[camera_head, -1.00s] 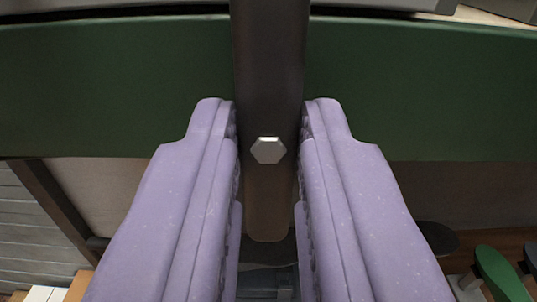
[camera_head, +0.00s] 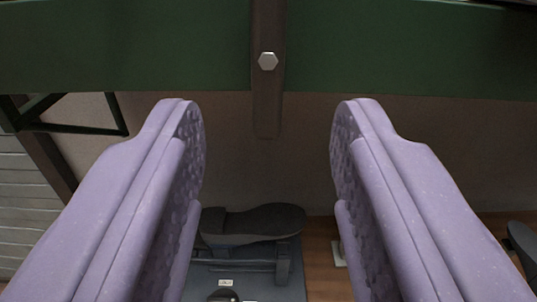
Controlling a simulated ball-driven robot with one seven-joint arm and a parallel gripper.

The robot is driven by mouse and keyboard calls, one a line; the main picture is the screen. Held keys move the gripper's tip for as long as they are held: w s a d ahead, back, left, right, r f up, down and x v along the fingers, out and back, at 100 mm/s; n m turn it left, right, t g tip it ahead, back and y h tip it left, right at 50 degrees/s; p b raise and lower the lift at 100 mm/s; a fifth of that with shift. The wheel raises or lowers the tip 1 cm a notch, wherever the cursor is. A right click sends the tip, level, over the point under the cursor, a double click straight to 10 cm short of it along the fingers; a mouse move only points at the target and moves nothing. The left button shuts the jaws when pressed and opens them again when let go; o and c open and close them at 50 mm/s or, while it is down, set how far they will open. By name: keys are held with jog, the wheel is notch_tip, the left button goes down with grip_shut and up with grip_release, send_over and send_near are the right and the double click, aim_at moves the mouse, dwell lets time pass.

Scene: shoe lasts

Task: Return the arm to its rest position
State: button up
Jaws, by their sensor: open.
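My gripper (camera_head: 268,115) shows as two purple padded fingers, spread wide apart with nothing between them. Beyond the gap, a dark brown upright bar (camera_head: 268,105) with a hexagonal bolt head (camera_head: 268,61) hangs on a green beam (camera_head: 150,50). The bar stands apart from both fingers. The rest position itself cannot be made out in this view.
Below the gap, a dark shoe-last-shaped piece (camera_head: 255,220) sits on a grey stand near a wooden floor (camera_head: 320,262). A green bracket (camera_head: 75,128) is at the left. Another dark piece (camera_head: 522,240) is cut off at the right edge.

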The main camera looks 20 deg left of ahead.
jog(key=shift+s, duration=0.2)
jog(key=shift+d, duration=0.1)
jog(key=s+d+r+m+g+h+b, duration=0.1)
jog(key=s+d+h+b, duration=0.4)
jog(key=s+d+b, duration=1.1)
jog(key=shift+s+d+m+g+b, duration=0.3)
jog(key=shift+s+d+m+g, duration=0.4)
jog(key=shift+m, duration=0.5)
jog(key=shift+w+d, duration=0.1)
